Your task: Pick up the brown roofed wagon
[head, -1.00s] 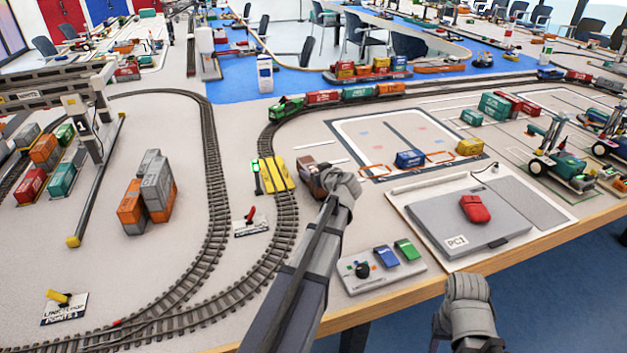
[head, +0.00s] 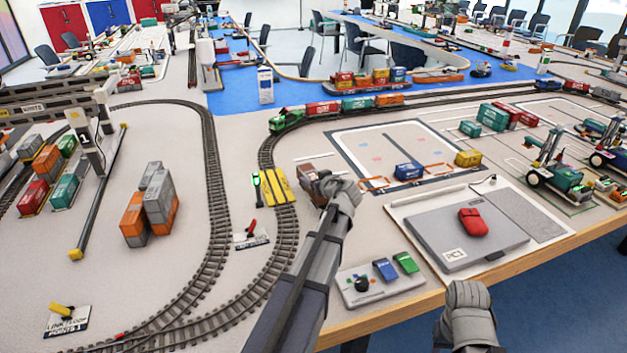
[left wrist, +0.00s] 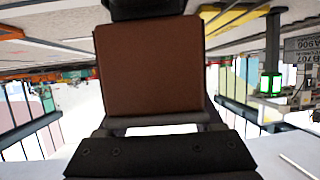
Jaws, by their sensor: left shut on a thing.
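The brown roofed wagon (head: 308,172) is at the left gripper's tip in the head view, just right of the yellow track crossing. My left gripper (head: 326,190) is shut on it and hides much of it. In the left wrist view the wagon's flat brown side (left wrist: 150,65) fills the middle, with the gripper (left wrist: 155,125) around its edge. I cannot tell whether the wagon touches the table. My right gripper (head: 467,300) is low in front of the table edge, away from the wagon; its jaws do not show clearly.
The yellow crossing (head: 274,187) with a green-lit post (head: 257,185) lies close to the wagon's left.

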